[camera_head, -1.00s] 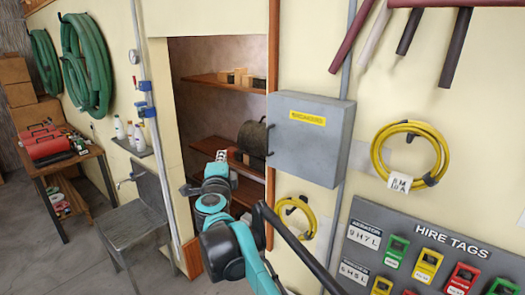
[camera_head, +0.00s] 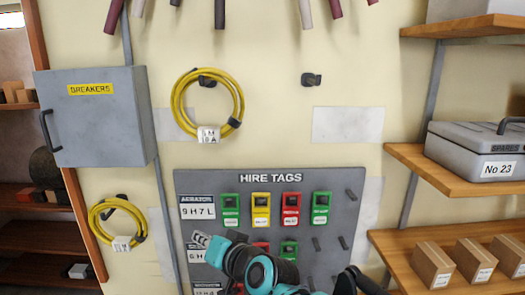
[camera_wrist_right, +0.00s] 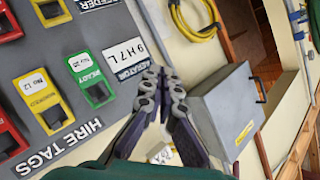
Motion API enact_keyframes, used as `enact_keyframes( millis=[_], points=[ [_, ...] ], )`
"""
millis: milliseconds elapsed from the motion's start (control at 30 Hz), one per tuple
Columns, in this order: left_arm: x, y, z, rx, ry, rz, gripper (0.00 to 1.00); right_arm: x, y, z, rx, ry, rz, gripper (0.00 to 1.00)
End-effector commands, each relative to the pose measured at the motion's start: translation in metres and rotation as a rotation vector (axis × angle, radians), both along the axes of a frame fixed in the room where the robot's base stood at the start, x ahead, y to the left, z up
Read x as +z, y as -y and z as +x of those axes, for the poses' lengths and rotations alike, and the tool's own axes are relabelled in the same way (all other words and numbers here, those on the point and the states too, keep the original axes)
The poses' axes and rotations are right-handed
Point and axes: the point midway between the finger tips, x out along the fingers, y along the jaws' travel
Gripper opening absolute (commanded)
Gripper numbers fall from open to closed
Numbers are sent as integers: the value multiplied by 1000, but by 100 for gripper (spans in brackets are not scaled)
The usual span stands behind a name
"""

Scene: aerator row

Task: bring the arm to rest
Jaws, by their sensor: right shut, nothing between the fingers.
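My right arm comes in from the bottom of the head view, its teal and black links in front of the lower part of the grey hire tags board (camera_head: 335,205). My right gripper (camera_head: 201,240) is small there and partly hard to make out against the board's left side. In the right wrist view the right gripper (camera_wrist_right: 164,78) has its fingers together, with nothing between them. Beyond its fingertips that view shows the aerator label (camera_wrist_right: 125,62) and the wall. My left gripper is not in view.
Green, yellow and red tags (camera_head: 261,208) hang on the board. The grey breakers box (camera_head: 95,118) sticks out at left. Shelves at right hold a grey case (camera_head: 475,150) and cardboard boxes (camera_head: 433,264).

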Motion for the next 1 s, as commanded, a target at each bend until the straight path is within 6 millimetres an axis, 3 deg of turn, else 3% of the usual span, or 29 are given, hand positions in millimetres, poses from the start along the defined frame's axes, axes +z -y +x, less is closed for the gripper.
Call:
enact_keyframes(
  millis=[33,200,400,533,600,733,1000],
  points=[
    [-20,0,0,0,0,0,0,-37,32,-6,-22,-7,-62,0],
    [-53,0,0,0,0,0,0,-133,126,-34,-83,-63,-282,0],
    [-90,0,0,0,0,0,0,-245,229,-84,-172,-176,-519,0],
    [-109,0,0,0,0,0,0,-305,283,-119,-228,-261,-642,0],
    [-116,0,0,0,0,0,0,-328,304,-135,-253,-300,-691,0],
    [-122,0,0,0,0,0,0,-354,328,-155,-282,-350,-748,0],
    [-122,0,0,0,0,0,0,-360,335,-162,-291,-367,-767,0]
  ],
)
